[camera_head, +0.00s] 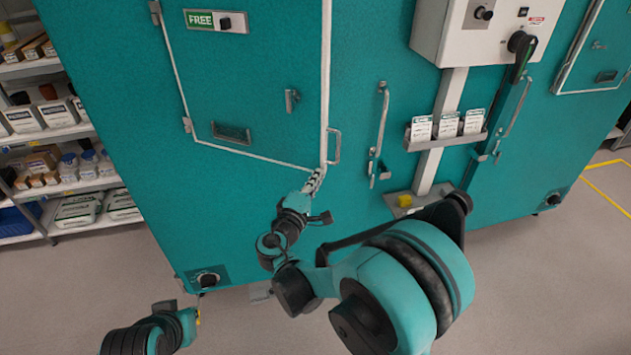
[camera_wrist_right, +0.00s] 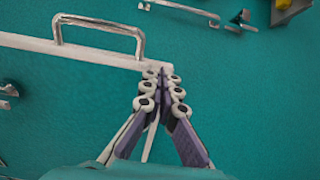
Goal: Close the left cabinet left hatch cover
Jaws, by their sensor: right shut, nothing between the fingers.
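The left hatch cover (camera_head: 250,70) is a teal panel with a white outline on the left part of the teal cabinet. It looks nearly flush; I cannot tell whether a gap remains. It carries a small latch (camera_head: 291,101) and a recessed pull (camera_head: 231,133). A metal bar handle (camera_head: 334,147) stands beside its lower right corner and shows in the right wrist view (camera_wrist_right: 98,22). My right gripper (camera_head: 316,181) is shut and empty, its tips at that corner (camera_wrist_right: 164,74); contact is unclear. My left gripper (camera_head: 193,316) is low at the left, away from the cabinet, its fingers unclear.
A green FREE sign (camera_head: 216,21) is at the hatch's top. A long vertical handle (camera_head: 379,135), a card holder (camera_head: 446,138) and a white control box (camera_head: 490,32) are to the right. Shelves with boxes (camera_head: 60,130) stand left. The grey floor in front is clear.

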